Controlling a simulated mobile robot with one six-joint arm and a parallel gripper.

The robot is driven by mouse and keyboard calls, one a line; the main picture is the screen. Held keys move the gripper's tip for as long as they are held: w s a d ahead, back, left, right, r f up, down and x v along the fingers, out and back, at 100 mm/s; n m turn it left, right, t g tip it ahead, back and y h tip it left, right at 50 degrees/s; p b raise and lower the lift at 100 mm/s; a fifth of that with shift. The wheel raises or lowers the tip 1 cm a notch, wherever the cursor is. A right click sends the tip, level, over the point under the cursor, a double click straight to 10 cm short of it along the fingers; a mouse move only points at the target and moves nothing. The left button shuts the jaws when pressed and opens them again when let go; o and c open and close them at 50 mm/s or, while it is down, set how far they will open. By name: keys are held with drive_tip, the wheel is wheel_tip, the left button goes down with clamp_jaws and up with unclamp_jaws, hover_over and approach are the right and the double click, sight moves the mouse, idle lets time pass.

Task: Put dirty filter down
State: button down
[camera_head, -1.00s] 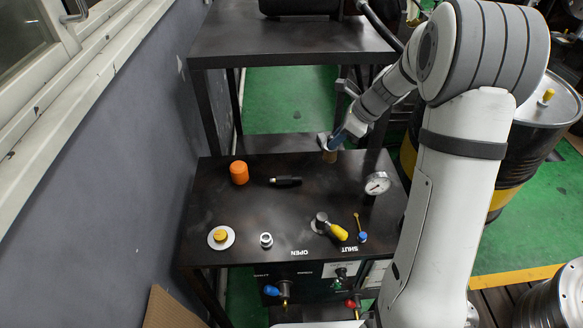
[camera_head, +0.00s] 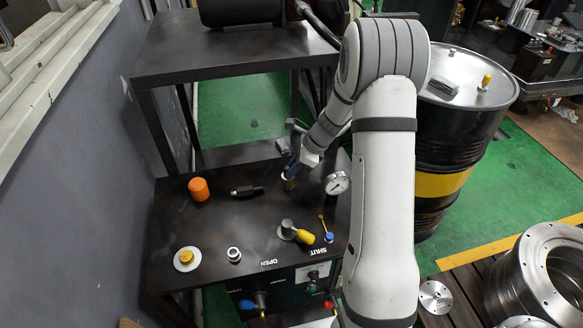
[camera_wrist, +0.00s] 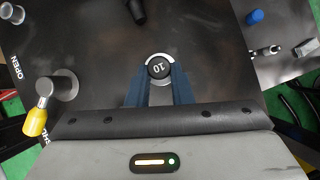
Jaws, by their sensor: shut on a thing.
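My gripper (camera_head: 289,176) is over the rear right part of the dark bench top (camera_head: 215,225). It is shut on a small brownish cylinder, the dirty filter (camera_head: 288,185). In the wrist view my two blue fingers (camera_wrist: 159,84) clasp the filter, whose round dark top (camera_wrist: 159,68) is marked 10, with a pale ring around it. The filter looks upright, at or very close to the bench top; I cannot tell if it touches.
An orange cylinder (camera_head: 199,189) and a black part (camera_head: 247,191) lie left of the filter. A gauge (camera_head: 337,183) stands close on its right. A yellow-handled lever (camera_head: 304,237) and a white-based yellow knob (camera_head: 186,258) are nearer.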

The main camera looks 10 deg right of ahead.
drive_tip(key=c, duration=1.8)
unclamp_jaws()
drive_tip(key=shift+f, duration=0.15)
drive_tip(key=o, duration=0.5)
